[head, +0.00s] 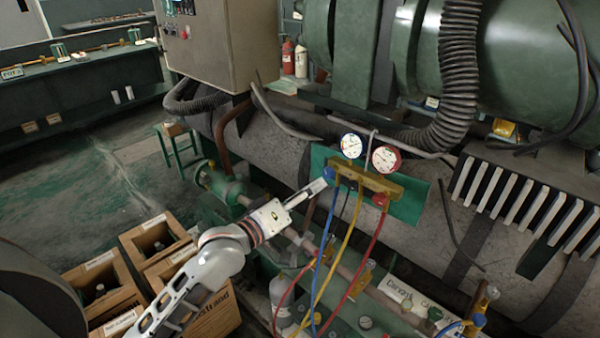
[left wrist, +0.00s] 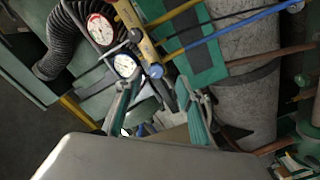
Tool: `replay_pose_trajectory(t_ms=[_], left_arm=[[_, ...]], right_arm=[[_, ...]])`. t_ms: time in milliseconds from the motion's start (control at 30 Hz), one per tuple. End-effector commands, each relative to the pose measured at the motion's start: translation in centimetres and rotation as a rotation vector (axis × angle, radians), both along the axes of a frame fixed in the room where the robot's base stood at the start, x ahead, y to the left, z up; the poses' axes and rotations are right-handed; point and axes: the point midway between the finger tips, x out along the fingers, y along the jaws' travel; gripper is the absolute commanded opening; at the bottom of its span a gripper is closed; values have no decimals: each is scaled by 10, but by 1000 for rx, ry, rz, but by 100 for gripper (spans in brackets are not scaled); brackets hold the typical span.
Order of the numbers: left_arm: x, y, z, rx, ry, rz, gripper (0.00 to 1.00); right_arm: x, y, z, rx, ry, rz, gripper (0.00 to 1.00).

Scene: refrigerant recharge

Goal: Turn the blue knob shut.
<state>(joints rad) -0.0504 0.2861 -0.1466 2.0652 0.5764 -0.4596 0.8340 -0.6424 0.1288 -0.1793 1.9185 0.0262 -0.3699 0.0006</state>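The blue knob (head: 329,173) is on the left end of a brass gauge manifold (head: 366,180). It also shows in the left wrist view (left wrist: 155,72), as a round blue face at the manifold's end. My left gripper (head: 316,190) reaches in from the left, its tips close to the knob. In the left wrist view the fingers (left wrist: 162,98) are apart, with the knob lying beyond and between the tips. I cannot tell whether either finger touches it. My right gripper is not in view.
Two gauges (head: 386,158) stand above the manifold, and a red knob (head: 379,199) is on its right. Blue, yellow and red hoses (head: 375,250) hang below. A green plate (head: 408,205) is behind. Cardboard boxes (head: 155,238) stand at the lower left, near my arm.

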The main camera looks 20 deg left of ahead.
Motion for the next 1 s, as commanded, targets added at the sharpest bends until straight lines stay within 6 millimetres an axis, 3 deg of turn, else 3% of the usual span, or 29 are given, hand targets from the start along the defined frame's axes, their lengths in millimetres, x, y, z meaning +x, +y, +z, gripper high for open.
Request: replay_pose_trajectory(t_ms=[100, 600, 967, 1000], left_arm=[[8, -3, 9, -26, -5, -6, 38], [70, -25, 7, -21, -3, -5, 38], [75, -27, 7, -20, -4, -5, 38], [75, -27, 7, -20, -4, -5, 33]], right_arm=[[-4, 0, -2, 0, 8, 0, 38], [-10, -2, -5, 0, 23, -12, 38], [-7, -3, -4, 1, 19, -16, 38], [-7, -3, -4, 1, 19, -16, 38]])
